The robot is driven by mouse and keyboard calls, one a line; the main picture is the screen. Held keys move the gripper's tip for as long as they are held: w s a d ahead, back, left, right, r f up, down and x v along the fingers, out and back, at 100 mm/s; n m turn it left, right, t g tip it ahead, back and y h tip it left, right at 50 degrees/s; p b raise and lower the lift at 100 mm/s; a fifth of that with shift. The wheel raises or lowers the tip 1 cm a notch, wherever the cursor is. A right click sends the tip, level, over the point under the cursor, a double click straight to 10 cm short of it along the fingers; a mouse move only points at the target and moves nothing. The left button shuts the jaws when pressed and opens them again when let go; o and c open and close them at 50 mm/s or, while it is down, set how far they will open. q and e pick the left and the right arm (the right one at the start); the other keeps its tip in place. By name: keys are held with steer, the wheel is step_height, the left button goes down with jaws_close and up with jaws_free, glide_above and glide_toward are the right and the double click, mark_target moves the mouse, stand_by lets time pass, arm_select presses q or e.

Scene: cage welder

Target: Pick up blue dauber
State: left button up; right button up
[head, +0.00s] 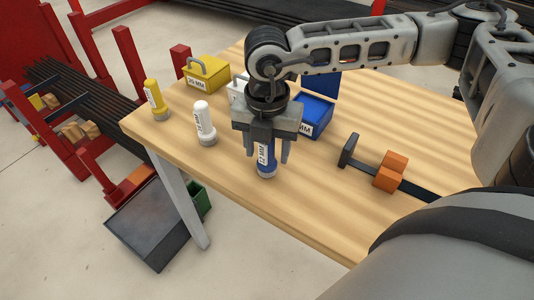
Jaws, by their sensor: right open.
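The blue dauber (266,166) is a blue cylinder with a white label and a pale base, upright on the wooden table (330,225) near its front edge. My right gripper (268,156) points down over it, open, with one finger on each side of the dauber. The dauber's top is hidden behind the gripper body. I cannot tell whether the fingers touch it. My left gripper is not in the head view.
A white dauber (204,122) and a yellow dauber (156,99) stand to the left. A yellow box (206,74) and a blue box (313,112) sit behind.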

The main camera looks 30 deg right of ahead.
steer(key=c, duration=1.1)
steer(key=shift+o, duration=0.2)
steer(key=shift+r, duration=0.1)
steer(key=shift+r, duration=0.45)
step_height(320, 180, up, 2)
steer(key=shift+s+a+r, duration=0.1)
steer(key=shift+a+r, duration=0.05)
steer(key=shift+r, duration=0.1)
steer(key=s+a+r+b, duration=0.2)
steer(key=s+a+r, duration=0.6)
steer(key=s, duration=0.3)
steer(key=shift+a+r, duration=0.2)
steer(key=shift+r, duration=0.55)
